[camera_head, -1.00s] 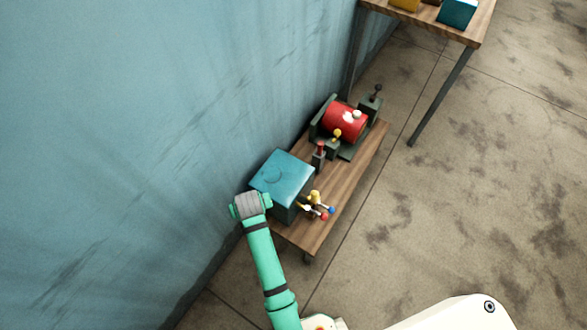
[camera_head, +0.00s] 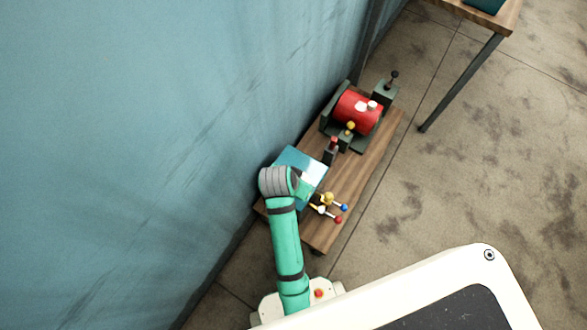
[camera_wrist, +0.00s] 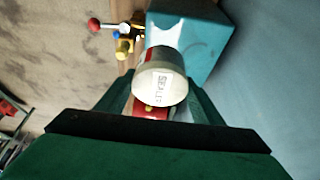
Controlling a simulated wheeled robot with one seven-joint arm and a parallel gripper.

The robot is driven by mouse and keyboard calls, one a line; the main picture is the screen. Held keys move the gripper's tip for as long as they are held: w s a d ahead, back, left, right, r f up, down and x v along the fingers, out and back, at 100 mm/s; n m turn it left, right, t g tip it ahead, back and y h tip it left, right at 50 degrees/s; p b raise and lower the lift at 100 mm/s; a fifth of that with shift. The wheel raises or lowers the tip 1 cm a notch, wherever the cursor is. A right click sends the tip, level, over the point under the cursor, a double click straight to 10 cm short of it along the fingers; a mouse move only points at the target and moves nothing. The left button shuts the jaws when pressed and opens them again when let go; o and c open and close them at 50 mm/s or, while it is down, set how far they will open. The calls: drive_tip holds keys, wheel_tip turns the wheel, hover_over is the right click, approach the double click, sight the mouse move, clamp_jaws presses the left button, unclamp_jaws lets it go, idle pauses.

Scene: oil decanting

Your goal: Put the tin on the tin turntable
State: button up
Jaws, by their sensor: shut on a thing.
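My gripper (camera_wrist: 163,108) is shut on a tin (camera_wrist: 158,84) in the wrist view. The tin has a pale round end with dark lettering, and red shows below it between the dark green fingers. In the head view my wrist covers part of a teal box (camera_head: 289,156) on a low wooden table, and the tin cannot be made out. The box also shows beyond the tin in the wrist view (camera_wrist: 205,38), with a pale patch and a faint curved line on its top. I cannot tell for sure which thing is the tin turntable.
Red, blue and yellow knobs (camera_head: 329,206) stick out beside the box. Behind it on the low table (camera_head: 352,178) stand small upright fittings (camera_head: 331,152) and a red drum (camera_head: 357,111). A blue wall (camera_head: 150,130) runs along the left. A taller table (camera_head: 507,15) stands back right.

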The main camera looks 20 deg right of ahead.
drive_tip(key=w, duration=0.1)
drive_tip(key=w+f, duration=0.1)
drive_tip(key=w, duration=0.2)
drive_tip(key=shift+d+f, duration=0.3)
drive_tip(key=shift+d, duration=0.1)
drive_tip(key=w+f, duration=0.2)
drive_tip(key=f, duration=0.1)
drive_tip(key=w+f, duration=0.1)
drive_tip(key=shift+w+d+f, duration=0.2)
drive_tip(key=shift+d+f, duration=0.1)
drive_tip(key=shift+f, duration=0.1)
drive_tip(key=shift+w+d+f, duration=0.1)
drive_tip(key=shift+w+f, duration=0.4)
drive_tip(key=shift+f, duration=1.55)
drive_tip(key=shift+f, duration=0.15)
drive_tip(key=o, duration=1.4)
